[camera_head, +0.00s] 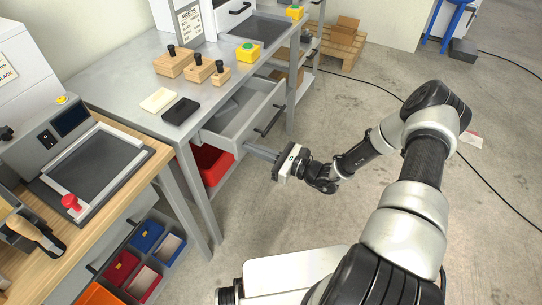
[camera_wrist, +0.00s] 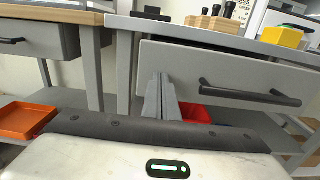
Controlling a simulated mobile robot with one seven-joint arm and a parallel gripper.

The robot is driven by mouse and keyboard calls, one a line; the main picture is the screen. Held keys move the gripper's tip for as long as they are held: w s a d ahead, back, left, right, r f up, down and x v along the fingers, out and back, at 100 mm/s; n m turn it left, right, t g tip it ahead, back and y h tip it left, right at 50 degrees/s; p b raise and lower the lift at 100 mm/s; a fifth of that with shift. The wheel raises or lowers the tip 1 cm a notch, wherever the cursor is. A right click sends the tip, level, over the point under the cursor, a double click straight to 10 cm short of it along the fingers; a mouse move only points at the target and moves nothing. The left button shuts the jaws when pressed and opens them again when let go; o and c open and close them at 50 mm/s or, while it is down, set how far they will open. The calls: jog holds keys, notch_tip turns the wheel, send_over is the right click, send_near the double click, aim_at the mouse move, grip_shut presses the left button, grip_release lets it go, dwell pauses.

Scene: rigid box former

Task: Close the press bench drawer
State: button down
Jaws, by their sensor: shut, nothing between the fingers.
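The press bench drawer (camera_head: 243,118) is pulled open from the grey press bench (camera_head: 137,68), with a grey interior and a dark bar handle (camera_head: 270,121) on its front. In the wrist view the drawer front (camera_wrist: 225,75) faces me, with its handle (camera_wrist: 250,94) right of my fingers. My gripper (camera_head: 256,151) is shut and empty, its fingers pointing at the drawer front near its left end. In the wrist view the shut fingers (camera_wrist: 161,88) overlap the lower left of the front. I cannot tell whether they touch it.
On the bench stand wooden blocks with black knobs (camera_head: 173,62), a black pad (camera_head: 181,110) and a yellow button box (camera_head: 248,52). A red bin (camera_head: 210,163) sits below the drawer. A wooden-topped bench (camera_head: 60,240) is at left. The floor (camera_head: 350,110) beyond my arm is mostly clear.

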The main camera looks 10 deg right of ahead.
aim_at(216, 135)
jog(key=b+x, duration=0.1)
jog(key=x, duration=1.2)
jog(key=shift+a, duration=0.1)
jog(key=shift+w+a, duration=0.2)
jog(key=shift+w+a+r, duration=0.1)
jog(key=shift+r, duration=0.05)
jog(key=shift+r, duration=0.1)
